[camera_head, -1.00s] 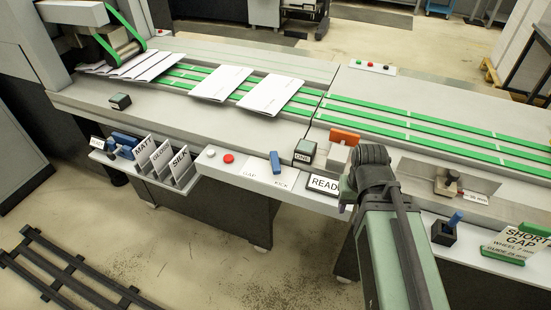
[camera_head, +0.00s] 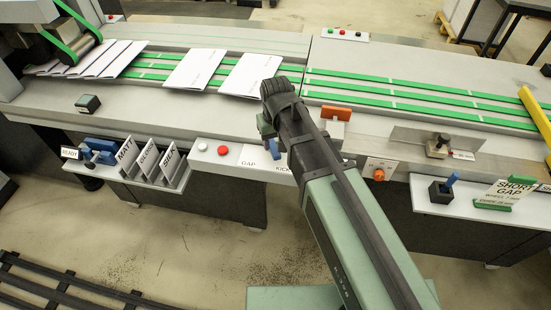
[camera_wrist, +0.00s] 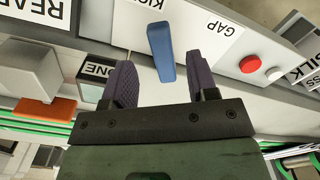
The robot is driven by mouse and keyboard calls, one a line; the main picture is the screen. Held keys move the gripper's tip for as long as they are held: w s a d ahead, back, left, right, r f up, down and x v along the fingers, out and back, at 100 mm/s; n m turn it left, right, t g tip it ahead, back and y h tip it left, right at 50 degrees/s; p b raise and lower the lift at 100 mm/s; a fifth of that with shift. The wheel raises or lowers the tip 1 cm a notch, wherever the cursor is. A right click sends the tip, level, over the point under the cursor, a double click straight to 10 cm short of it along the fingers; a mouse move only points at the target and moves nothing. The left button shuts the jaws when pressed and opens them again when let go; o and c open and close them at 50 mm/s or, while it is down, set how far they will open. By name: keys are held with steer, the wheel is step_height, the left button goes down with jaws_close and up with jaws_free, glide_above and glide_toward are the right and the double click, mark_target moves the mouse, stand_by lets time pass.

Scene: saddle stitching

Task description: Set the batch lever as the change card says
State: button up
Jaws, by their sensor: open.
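The blue batch lever (camera_head: 273,148) stands on the white front ledge between the labels GAP (camera_head: 249,163) and KICK (camera_head: 283,168). In the wrist view the lever (camera_wrist: 160,50) appears between and just beyond the two purple fingers of my gripper (camera_wrist: 165,75), touching neither. My gripper is open and empty; in the head view it (camera_head: 265,127) is beside the lever and partly hidden by my arm. The change card (camera_head: 503,193) stands at the right and reads SHORT GAP, with smaller wheel and guide lines.
White and red buttons (camera_head: 213,149) sit left of the lever. A READY sign (camera_wrist: 38,12) and a grey block (camera_wrist: 33,72) are close by in the wrist view. An orange block (camera_head: 336,113) is behind my arm.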

mark_target(273, 148)
step_height(273, 148, down, 5)
steer(key=b, duration=0.3)
steer(key=shift+r, duration=0.2)
steer(key=shift+c, duration=0.3)
jaws_close()
